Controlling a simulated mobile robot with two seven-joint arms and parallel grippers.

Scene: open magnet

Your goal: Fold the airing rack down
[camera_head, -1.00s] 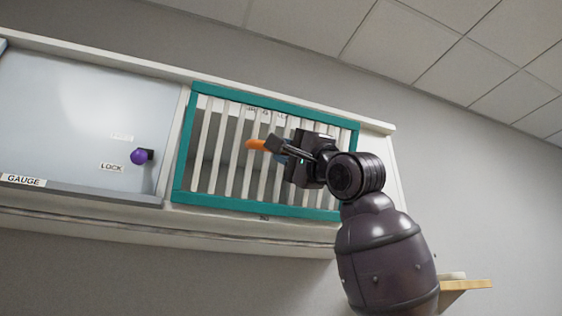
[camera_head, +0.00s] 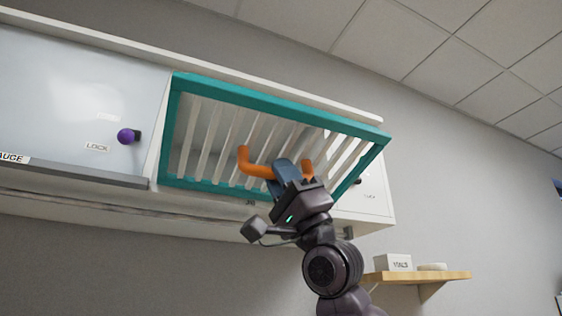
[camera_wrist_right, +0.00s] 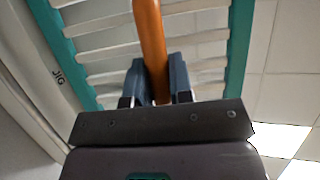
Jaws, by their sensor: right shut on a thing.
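The airing rack is a teal frame (camera_head: 280,103) with white slats on the front of a white wall cabinet. Its top edge leans out from the cabinet, while its lower edge stays near the cabinet's bottom. An orange handle (camera_head: 256,170) crosses the rack's front. My right gripper (camera_head: 284,171) is shut on the middle of this handle and hides part of it. In the right wrist view, the orange handle (camera_wrist_right: 150,40) runs between the two blue-grey fingers (camera_wrist_right: 155,82), with the teal frame (camera_wrist_right: 240,45) and slats behind. My left gripper is not in view.
Left of the rack is a pale panel (camera_head: 70,95) with a purple knob (camera_head: 126,136) and a LOCK label. A wooden shelf (camera_head: 425,277) with a white labelled box (camera_head: 393,262) and a round white item is at the lower right. The wall right of the cabinet is bare.

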